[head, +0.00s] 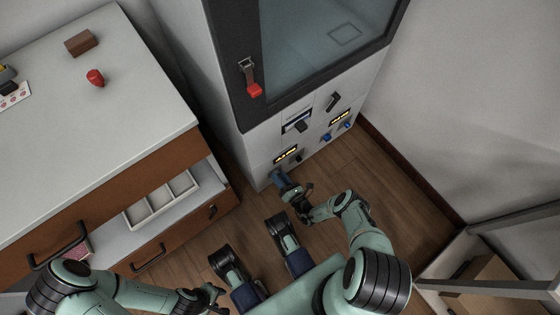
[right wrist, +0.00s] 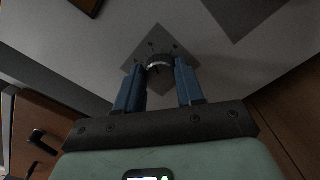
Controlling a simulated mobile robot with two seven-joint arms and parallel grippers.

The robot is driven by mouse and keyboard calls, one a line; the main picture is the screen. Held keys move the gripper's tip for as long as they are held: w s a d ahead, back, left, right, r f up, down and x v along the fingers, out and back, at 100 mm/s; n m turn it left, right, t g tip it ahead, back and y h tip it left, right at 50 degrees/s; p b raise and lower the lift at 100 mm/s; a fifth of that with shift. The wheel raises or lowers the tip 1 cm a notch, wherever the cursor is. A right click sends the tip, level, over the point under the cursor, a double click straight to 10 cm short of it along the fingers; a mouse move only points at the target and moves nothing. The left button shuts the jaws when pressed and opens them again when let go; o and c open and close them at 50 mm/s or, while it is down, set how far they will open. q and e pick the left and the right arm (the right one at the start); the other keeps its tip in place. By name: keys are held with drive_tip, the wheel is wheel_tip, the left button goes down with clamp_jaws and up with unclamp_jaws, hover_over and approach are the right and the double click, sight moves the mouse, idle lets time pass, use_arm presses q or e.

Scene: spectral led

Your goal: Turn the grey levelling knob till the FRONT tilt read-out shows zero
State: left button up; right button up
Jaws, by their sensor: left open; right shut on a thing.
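The grey levelling knob (right wrist: 160,61) is on a dark diamond-shaped plate low on the pale cabinet in the right wrist view. My right gripper (right wrist: 160,70) has its two blue fingers on either side of the knob, shut on it. In the head view my right gripper (head: 277,175) is at the cabinet's lower left corner and hides the knob. Two lit amber read-outs, one at lower left (head: 286,155) and one at upper right (head: 340,117), are on the panel; their text is too small to read. My left gripper (head: 218,293) is open and empty, low over the floor.
The cabinet (head: 258,150) also carries blue knobs (head: 326,137), black handles and a red-tipped latch (head: 254,90). A counter (head: 120,120) with an open drawer (head: 165,205) stands at left. A cardboard box (head: 480,280) is at lower right. Wooden floor is clear right of the cabinet.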

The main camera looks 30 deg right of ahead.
drive_tip(key=shift+m, duration=1.1)
drive_tip(key=o, duration=1)
drive_tip(key=shift+o, duration=0.2)
drive_tip(key=shift+s, duration=0.1)
use_arm(q)
drive_tip(key=shift+t, duration=0.9)
drive_tip(key=shift+w+d+r+p, duration=0.1)
drive_tip(key=shift+w+r+p, duration=0.35)
drive_tip(key=shift+w, duration=0.4)
drive_tip(key=shift+w+d+r+p, duration=0.1)
drive_tip(key=shift+w+r+p, duration=0.4)
drive_tip(key=shift+w, duration=0.4)
drive_tip(key=shift+w+d+r+p, duration=0.1)
drive_tip(key=shift+w+r+p, duration=0.35)
drive_tip(key=shift+w, duration=0.4)
use_arm(e)
drive_tip(key=s+d, duration=0.1)
drive_tip(key=s, duration=1.2)
